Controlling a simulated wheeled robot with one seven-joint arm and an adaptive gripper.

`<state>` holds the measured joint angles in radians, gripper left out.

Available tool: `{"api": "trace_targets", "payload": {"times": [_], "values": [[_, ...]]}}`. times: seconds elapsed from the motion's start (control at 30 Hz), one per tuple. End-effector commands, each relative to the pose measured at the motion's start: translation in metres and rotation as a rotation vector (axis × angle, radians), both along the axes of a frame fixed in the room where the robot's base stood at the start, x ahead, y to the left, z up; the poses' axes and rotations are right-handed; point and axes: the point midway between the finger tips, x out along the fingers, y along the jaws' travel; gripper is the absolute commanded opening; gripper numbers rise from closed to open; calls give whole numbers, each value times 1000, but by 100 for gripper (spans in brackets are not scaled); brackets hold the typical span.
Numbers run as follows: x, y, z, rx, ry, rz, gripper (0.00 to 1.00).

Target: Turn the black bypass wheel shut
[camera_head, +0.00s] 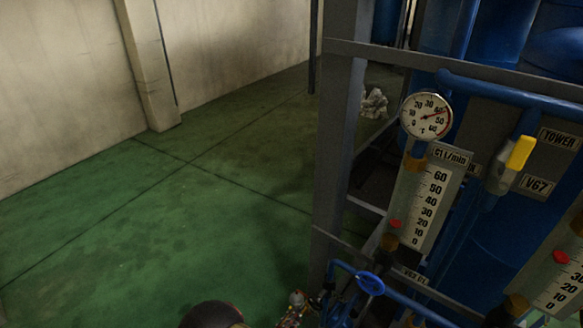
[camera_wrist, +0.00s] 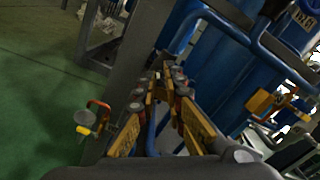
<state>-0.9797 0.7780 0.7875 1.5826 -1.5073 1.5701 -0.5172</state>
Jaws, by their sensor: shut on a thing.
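My gripper (camera_wrist: 164,74) shows in the wrist view with its two yellow and grey fingers drawn together at the tips, beside a grey frame post. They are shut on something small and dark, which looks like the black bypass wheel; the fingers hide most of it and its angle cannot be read. In the head view my gripper (camera_head: 299,302) is at the bottom edge, low beside the pipework, partly cut off. A blue handwheel (camera_head: 370,283) is just right of it.
A dial gauge (camera_head: 426,116) and a flow meter (camera_head: 424,208) stand above the pipes. A yellow-handled valve (camera_head: 519,153) is at the right, near blue tanks. A grey post (camera_head: 340,130) borders the rig. The green floor (camera_head: 150,240) at left is clear.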

Motion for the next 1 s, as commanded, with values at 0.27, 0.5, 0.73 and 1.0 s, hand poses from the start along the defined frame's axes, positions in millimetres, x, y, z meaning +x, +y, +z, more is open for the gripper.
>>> {"api": "trace_targets", "payload": {"times": [0.27,0.5,0.73,1.0], "values": [[-4,-5,0,309,-239,-7,0],[-2,-6,0,412,-319,-9,0],[13,-19,0,415,-322,-11,0],[38,-39,0,414,-323,-11,0]]}}
